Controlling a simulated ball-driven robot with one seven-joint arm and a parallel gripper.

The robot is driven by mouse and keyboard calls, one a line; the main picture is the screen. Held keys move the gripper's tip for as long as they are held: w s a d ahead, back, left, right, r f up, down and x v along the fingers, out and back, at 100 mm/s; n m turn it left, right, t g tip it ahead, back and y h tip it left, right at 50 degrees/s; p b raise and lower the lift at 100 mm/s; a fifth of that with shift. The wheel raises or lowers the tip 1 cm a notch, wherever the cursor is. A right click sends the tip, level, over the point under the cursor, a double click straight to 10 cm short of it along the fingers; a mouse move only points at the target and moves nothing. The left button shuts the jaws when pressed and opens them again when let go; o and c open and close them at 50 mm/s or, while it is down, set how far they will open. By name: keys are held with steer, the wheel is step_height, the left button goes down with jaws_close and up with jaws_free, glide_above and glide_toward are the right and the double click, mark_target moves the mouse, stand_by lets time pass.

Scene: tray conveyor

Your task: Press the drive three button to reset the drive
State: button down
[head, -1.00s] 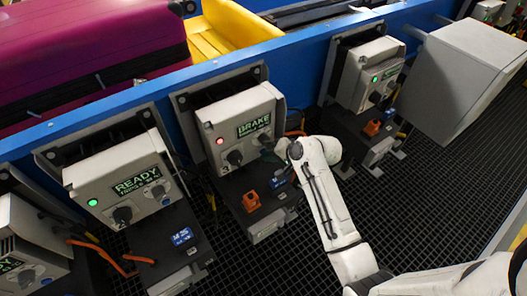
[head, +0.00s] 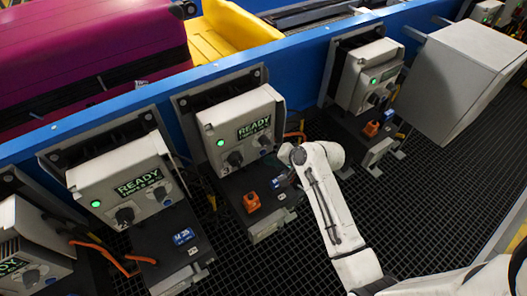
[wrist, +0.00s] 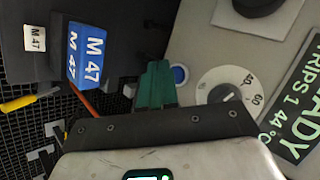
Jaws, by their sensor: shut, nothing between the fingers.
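The drive three box (head: 240,110) stands in the middle of the head view, marked 3. Its lamp (head: 221,142) is green and its display (head: 254,127) reads READY. A blue round button (wrist: 180,75) shows on a pale panel in the wrist view, beside a dial (wrist: 229,98). My gripper (wrist: 157,68) has teal fingers shut and empty, just left of the blue button in that view; I cannot tell whether they touch it. In the head view my arm's wrist hides the fingers.
The drive two box (head: 125,175) on the left and another box (head: 368,70) on the right also show green lamps. A blue M47 label (wrist: 88,55) lies near my gripper. A grey cabinet (head: 460,75) stands at right. Orange cables run low at left.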

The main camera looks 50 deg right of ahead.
steer(key=shift+s, duration=0.1)
steer(key=shift+s+a+p, duration=0.2)
steer(key=shift+s+p, duration=0.25)
steer(key=shift+s, duration=0.35)
steer(key=shift+s+a+p, duration=0.25)
steer(key=shift+s+p, duration=0.15)
steer(key=shift+s, duration=0.35)
steer(key=shift+s+a+p, duration=0.2)
steer(key=shift+s+p, duration=0.25)
steer(key=shift+s, duration=0.35)
steer(key=s+a+r+n+g, duration=0.2)
steer(key=s+a+n+g, duration=0.2)
steer(key=s, duration=0.5)
steer(key=s+a+r+n+g+h, duration=0.1)
steer(key=s+a+n+g, duration=0.3)
steer(key=s+a+n, duration=0.5)
steer(key=shift+r+n+g, duration=0.3)
steer(key=shift+r+g, duration=0.1)
steer(key=shift+r, duration=0.25)
